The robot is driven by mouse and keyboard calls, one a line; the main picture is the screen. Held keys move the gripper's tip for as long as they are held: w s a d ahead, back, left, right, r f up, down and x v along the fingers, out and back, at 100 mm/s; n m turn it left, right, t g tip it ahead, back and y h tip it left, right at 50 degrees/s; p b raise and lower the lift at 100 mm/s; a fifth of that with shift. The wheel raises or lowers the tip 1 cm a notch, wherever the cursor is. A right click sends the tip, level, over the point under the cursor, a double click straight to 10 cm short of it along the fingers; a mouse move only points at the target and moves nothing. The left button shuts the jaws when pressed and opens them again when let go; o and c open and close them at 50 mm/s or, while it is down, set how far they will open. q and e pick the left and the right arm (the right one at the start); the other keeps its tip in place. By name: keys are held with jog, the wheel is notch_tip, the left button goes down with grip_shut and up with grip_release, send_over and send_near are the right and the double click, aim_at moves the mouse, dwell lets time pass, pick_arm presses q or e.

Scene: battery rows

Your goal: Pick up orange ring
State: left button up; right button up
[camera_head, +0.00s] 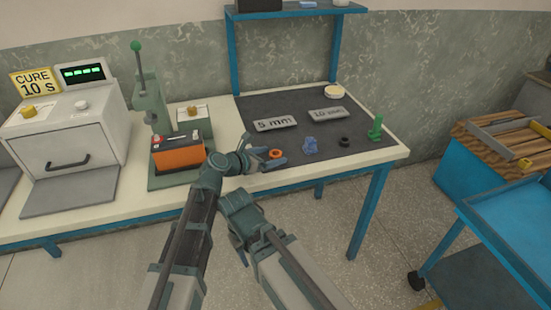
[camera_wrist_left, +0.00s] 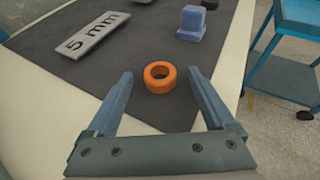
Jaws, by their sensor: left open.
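The orange ring (camera_head: 275,153) lies flat on the dark mat (camera_head: 290,105) near its front left edge. In the left wrist view the orange ring (camera_wrist_left: 160,77) sits between and just beyond the fingertips. My left gripper (camera_head: 268,152) is open and empty, its fingers spread on either side of the ring; the fingers also show in the left wrist view (camera_wrist_left: 163,88). I cannot tell whether they touch the mat. A second arm, mine, shows low in the head view, but its gripper's jaws cannot be made out (camera_head: 240,225).
Beside the ring stand a blue part (camera_head: 310,146), a black ring (camera_head: 344,141) and a green part (camera_head: 376,128). Signs reading 5 mm (camera_head: 275,124) and 10 mm (camera_head: 327,116) lie behind. A press with an orange battery (camera_head: 178,156) stands left of the gripper.

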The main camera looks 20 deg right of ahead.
pick_arm(q)
grip_shut()
dwell(0.3)
jog(key=shift+a, duration=0.1)
pick_arm(e)
jog(key=shift+r, duration=0.1)
